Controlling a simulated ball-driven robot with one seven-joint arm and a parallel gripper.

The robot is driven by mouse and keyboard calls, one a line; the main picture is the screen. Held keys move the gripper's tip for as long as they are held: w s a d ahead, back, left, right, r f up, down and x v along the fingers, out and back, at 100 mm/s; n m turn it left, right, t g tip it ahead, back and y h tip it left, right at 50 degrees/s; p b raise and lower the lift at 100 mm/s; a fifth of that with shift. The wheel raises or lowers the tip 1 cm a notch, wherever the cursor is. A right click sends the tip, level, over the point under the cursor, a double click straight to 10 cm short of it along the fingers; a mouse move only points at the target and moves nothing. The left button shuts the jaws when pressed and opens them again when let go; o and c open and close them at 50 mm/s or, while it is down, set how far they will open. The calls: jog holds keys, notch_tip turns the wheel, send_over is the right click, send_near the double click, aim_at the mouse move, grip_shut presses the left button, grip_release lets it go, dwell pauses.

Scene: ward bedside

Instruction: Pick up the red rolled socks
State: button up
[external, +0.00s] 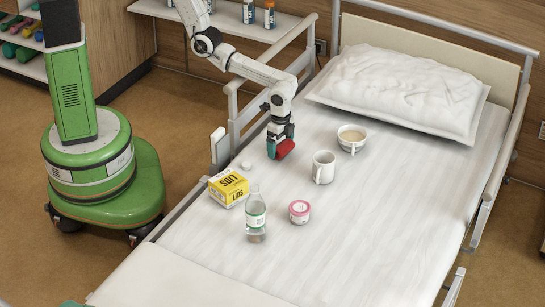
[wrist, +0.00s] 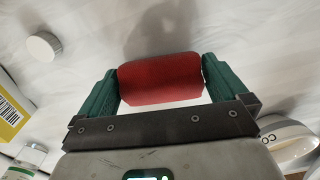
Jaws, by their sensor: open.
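The red rolled socks (wrist: 160,79) lie on the white bed sheet and look like a short red roll. In the wrist view they sit between the two green fingers of my gripper (wrist: 160,85), spanning nearly the whole gap. The fingers are open, one at each end of the roll; I cannot tell whether either touches it. In the external view my gripper (external: 279,147) points down at the bed, and the red socks (external: 286,148) show beside the fingers, partly hidden by them.
A white mug (external: 323,167) and a bowl (external: 351,138) stand to the right. A yellow box (external: 228,188), a bottle (external: 256,215), a pink-lidded jar (external: 299,211) and a small white round thing (external: 246,165) are nearer the camera. The bed rail (external: 262,92) stands behind.

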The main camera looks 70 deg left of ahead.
jog(key=c, duration=0.7)
jog(key=shift+o, duration=0.2)
